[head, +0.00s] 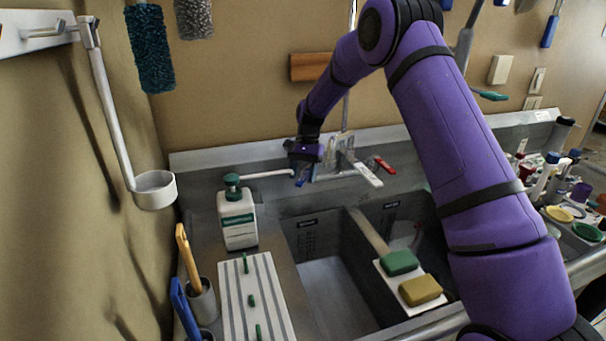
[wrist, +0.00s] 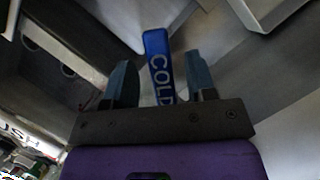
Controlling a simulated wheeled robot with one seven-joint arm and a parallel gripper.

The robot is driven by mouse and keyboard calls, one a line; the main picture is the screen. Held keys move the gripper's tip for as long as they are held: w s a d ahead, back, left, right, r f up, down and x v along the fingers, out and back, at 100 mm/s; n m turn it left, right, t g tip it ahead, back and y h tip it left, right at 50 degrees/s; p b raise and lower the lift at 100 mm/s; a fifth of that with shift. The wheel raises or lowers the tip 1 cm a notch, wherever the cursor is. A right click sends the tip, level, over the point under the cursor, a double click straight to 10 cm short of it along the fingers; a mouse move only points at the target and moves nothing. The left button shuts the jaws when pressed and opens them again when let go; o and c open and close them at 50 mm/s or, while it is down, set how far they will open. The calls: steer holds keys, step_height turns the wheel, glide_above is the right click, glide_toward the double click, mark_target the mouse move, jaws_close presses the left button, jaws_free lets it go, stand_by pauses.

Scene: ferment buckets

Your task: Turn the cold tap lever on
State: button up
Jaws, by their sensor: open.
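The cold tap lever is blue and marked "COLD"; in the wrist view the lever (wrist: 158,62) stands between the two fingers of my gripper (wrist: 163,82). The fingers are apart, one on each side of it, with a visible gap on the left; contact on the right is hard to tell. In the head view a small blue part of the lever (head: 301,182) shows just below my gripper (head: 304,166) at the tap. A red lever (head: 384,165) is on the tap's right side.
Below the tap is a grey double sink with a divider (head: 368,232). A green sponge (head: 399,262) and a yellow sponge (head: 420,290) lie on a white holder. A white bottle with a green pump (head: 238,218) stands left of the sink. Brushes hang above.

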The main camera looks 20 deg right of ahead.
jaws_close()
steer(key=shift+w+a+m+t+y, duration=0.2)
steer(key=shift+w+a+m, duration=0.15)
steer(key=shift+m, duration=0.4)
steer(key=shift+w+a+m+t+y, duration=0.1)
steer(key=shift+w+a+m+y, duration=0.2)
steer(key=shift+m, duration=0.45)
jaws_free()
steer(key=v, duration=1)
steer(key=shift+r, duration=0.35)
